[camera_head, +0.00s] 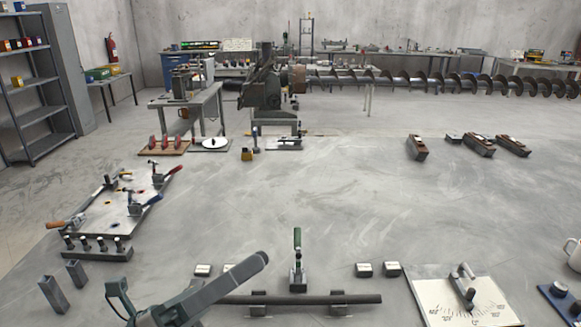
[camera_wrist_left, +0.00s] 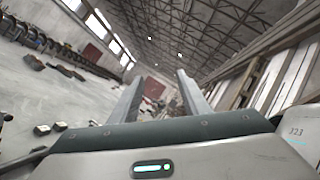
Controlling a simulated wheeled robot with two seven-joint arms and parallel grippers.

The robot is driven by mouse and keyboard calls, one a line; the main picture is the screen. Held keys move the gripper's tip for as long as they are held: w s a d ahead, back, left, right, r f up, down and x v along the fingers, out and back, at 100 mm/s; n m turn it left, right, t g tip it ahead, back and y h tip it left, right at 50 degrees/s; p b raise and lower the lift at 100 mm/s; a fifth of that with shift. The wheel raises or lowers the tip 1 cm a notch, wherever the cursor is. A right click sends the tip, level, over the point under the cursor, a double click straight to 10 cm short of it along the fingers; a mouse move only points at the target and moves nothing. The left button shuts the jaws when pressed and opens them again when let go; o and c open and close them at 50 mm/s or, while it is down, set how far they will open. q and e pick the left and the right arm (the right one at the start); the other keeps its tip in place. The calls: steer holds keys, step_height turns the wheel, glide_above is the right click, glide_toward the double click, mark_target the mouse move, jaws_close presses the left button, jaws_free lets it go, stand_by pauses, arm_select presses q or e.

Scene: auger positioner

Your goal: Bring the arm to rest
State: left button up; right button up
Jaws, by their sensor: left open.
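My left gripper (camera_head: 232,281) is low in the head view, left of centre, raised over the near part of the work surface and slanting up to the right. In the left wrist view its two grey fingers (camera_wrist_left: 156,97) stand apart with nothing between them, so it is open and empty. From the head, the fingers are hard to tell apart. My left arm comes in from the bottom edge. In the head view the gripper covers the left end of a dark round bar (camera_head: 335,299) on two small blocks; whether they touch cannot be told. My right gripper is not in view.
A green-handled clamp (camera_head: 297,266) stands just right of my gripper. A clamp plate (camera_head: 118,213) and two square tubes (camera_head: 53,293) are at left. A white dial plate (camera_head: 433,302) lies at right. The middle of the surface is clear; an auger (camera_head: 430,80) stretches behind.

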arm_select(q)
steer(key=w+a+f+n+t+y, duration=0.35)
steer(key=a+n+t+y, duration=0.3)
steer(key=n, duration=0.45)
steer(key=w+a+f+n+t+y, duration=0.2)
steer(key=w+a+n+t+y, duration=0.3)
steer(key=n+y, duration=0.45)
steer(key=s+a+f+n+g+y, duration=0.2)
steer(key=a+f+n+y, duration=0.15)
steer(key=f+n, duration=0.4)
steer(key=s+a+f+n+g+y, duration=0.25)
steer(key=a+f+n, duration=0.2)
steer(key=f, duration=0.55)
steer(key=s+d+f+n+g, duration=0.25)
steer(key=s+f+g, duration=0.35)
steer(key=s+f, duration=0.5)
steer(key=s+d+f+n+g, duration=0.1)
steer(key=s+f+n+g, duration=0.2)
steer(key=s+f+g, duration=0.6)
step_height(320, 180, down, 26)
steer(key=s+t+h, duration=0.1)
steer(key=t, duration=0.1)
steer(key=s+a+f, duration=0.1)
steer(key=s+f, duration=1.4)
steer(key=f, duration=0.4)
steer(key=shift+s+f, duration=0.2)
